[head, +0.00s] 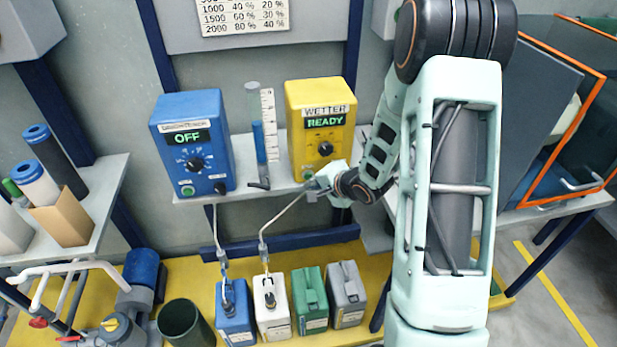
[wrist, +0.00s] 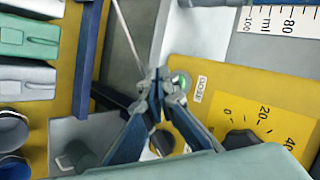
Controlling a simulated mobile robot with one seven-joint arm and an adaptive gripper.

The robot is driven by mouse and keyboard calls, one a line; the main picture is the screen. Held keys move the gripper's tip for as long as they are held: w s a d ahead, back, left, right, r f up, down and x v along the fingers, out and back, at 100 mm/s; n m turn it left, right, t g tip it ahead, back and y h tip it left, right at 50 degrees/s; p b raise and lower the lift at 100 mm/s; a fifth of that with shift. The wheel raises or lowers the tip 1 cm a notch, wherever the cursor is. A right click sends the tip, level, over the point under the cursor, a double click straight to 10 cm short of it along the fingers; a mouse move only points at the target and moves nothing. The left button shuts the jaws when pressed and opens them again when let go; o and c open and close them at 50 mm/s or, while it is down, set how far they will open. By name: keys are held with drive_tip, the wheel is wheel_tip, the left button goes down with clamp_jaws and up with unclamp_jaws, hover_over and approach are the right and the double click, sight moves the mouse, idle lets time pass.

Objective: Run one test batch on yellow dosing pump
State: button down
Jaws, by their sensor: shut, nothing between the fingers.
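The yellow dosing pump (head: 320,110) stands on the wall shelf, labelled WETTER, and its display (head: 325,122) reads READY. Its black dial (head: 325,148) is on the front and also shows in the wrist view (wrist: 241,140). The green button (wrist: 180,79) is at the lower left of its front, beside a small label (wrist: 200,88). My gripper (wrist: 160,74) is shut and empty, its fingertips right next to the green button. I cannot tell whether they touch it. In the head view my gripper (head: 314,188) is at the pump's lower front edge.
A blue pump (head: 195,145) reading OFF stands to the left. A graduated cylinder (head: 259,140) with a scale stands between the pumps. A hose (head: 285,213) rises from a white canister (head: 271,310). Blue, green and grey canisters stand beside it below the shelf.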

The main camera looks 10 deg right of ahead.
drive_tip(key=shift+w, duration=0.1)
drive_tip(key=shift+w+p, duration=0.3)
drive_tip(key=shift+p, duration=0.05)
drive_tip(key=shift+w+p, duration=0.3)
drive_tip(key=shift+w, duration=0.25)
idle(0.8)
drive_tip(key=shift+s, duration=0.95)
drive_tip(key=s, duration=0.5)
idle(0.8)
